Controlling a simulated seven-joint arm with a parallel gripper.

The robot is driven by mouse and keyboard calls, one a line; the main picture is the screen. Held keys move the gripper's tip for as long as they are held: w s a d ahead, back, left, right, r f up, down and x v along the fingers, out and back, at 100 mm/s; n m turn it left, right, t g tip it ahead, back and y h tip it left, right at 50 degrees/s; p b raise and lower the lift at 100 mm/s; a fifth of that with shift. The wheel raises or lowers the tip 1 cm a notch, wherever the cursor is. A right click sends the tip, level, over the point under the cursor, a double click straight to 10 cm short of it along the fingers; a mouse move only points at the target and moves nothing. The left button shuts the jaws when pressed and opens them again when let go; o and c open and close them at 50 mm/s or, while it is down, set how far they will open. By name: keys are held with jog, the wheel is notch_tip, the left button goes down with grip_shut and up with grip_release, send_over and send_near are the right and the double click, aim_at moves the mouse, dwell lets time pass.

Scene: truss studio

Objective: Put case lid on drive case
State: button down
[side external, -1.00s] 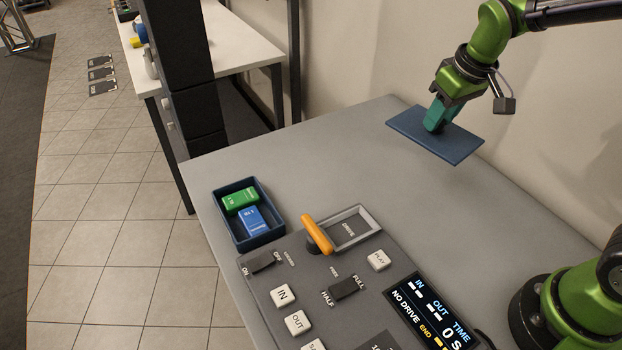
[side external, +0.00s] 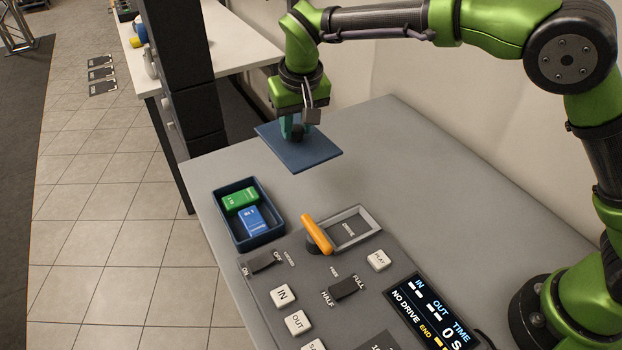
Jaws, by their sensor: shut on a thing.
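The case lid (side external: 312,155) is a flat dark blue rectangular plate. My gripper (side external: 291,130) is shut on the lid's knob and holds it roughly level in the air, above the table beyond the drive case. The drive case (side external: 224,232) is an open dark blue box at the table's left edge. Inside it lie a green drive (side external: 240,198) and a blue drive (side external: 253,220), side by side. The lid is apart from the case, up and to the right of it in the picture.
A grey control panel (side external: 296,262) with an orange lever (side external: 317,233), a framed drive slot (side external: 349,229), buttons and a display (side external: 431,308) stands right beside the case. A dark column (side external: 183,75) rises behind the table's left edge. The table's back right (side external: 420,150) is clear.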

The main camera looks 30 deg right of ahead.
jog(key=s+a+f, duration=0.1)
jog(key=a+f, duration=0.3)
jog(key=a, duration=0.9)
jog(key=shift+m, duration=0.3)
jog(key=shift+d+f, duration=0.2)
jog(key=shift+f, duration=2.75)
jog(key=shift+f, duration=0.6)
jog(key=c, duration=1.1)
grip_release()
jog(key=shift+r, duration=0.1)
jog(key=v, duration=1.1)
